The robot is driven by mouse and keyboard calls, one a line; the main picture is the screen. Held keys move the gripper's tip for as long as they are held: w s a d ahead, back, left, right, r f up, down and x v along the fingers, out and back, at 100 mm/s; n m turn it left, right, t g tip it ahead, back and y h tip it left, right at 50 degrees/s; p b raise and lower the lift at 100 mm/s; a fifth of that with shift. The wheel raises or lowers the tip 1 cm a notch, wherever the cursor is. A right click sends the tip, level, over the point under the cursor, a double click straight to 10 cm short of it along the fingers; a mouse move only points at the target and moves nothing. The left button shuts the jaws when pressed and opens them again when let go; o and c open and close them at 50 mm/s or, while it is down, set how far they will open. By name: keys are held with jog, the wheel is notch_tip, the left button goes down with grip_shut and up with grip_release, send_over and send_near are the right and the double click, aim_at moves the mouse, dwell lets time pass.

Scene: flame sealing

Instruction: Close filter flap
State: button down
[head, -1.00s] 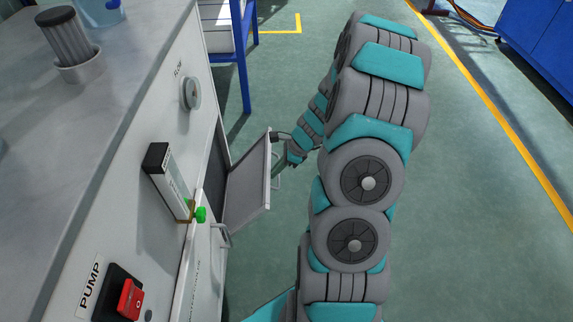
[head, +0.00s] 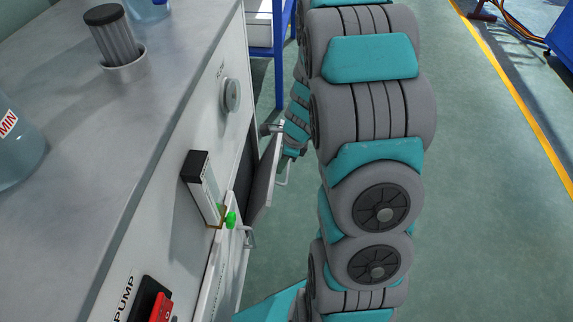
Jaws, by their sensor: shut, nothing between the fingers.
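The filter flap (head: 263,178) is a grey panel on the side of the white cabinet (head: 165,195). It stands partly open, angled out from the cabinet side, with a dark opening showing behind it.
A grey ribbed filter cylinder (head: 113,40) and a clear jar (head: 18,150) stand on the top.

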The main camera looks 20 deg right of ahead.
jog(key=shift+w+a+r, duration=0.25)
jog(key=shift+w+a, duration=0.1)
jog(key=shift+a, duration=0.2)
jog(key=shift+w+a+r, duration=0.25)
jog(key=shift+w+a, duration=0.1)
jog(key=shift+a, duration=0.25)
jog(key=shift+w+a+r, duration=0.25)
jog(key=shift+w+a, duration=0.1)
jog(key=shift+a, duration=0.2)
